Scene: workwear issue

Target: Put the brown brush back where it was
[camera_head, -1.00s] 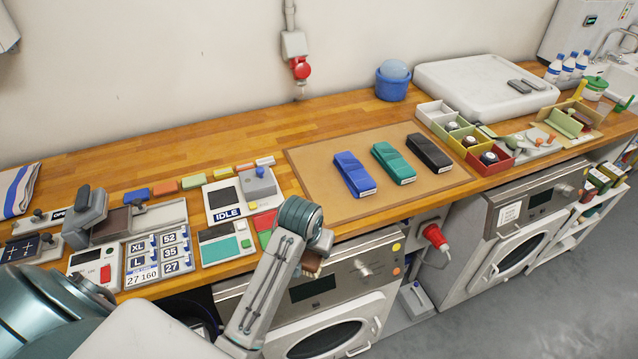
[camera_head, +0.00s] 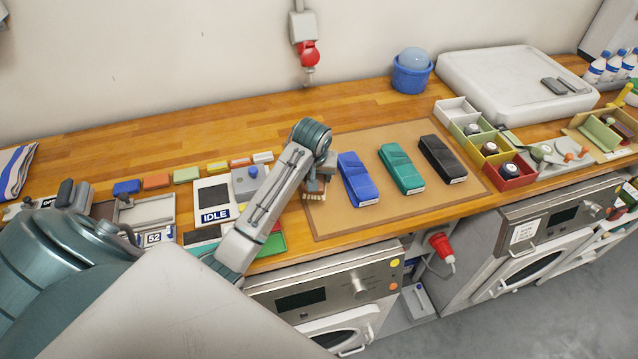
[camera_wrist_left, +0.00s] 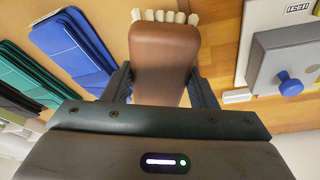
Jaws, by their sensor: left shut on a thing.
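The brown brush (camera_wrist_left: 163,62) is held between the fingers of my left gripper (camera_wrist_left: 160,88), with its pale bristles showing at the top of the left wrist view. In the head view the brush (camera_head: 315,191) shows at the left edge of the tan mat (camera_head: 338,223), bristles towards the front. My left gripper (camera_head: 322,165) is shut on it there, just left of the blue brush-like block (camera_head: 358,178). I cannot tell whether the brush touches the mat. My right gripper is not in view.
On the mat, a green block (camera_head: 401,168) and a black block (camera_head: 441,159) stand right of the blue one. An IDLE panel (camera_head: 213,200) lies left of my arm. Coloured bins (camera_head: 512,172) stand right of the mat.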

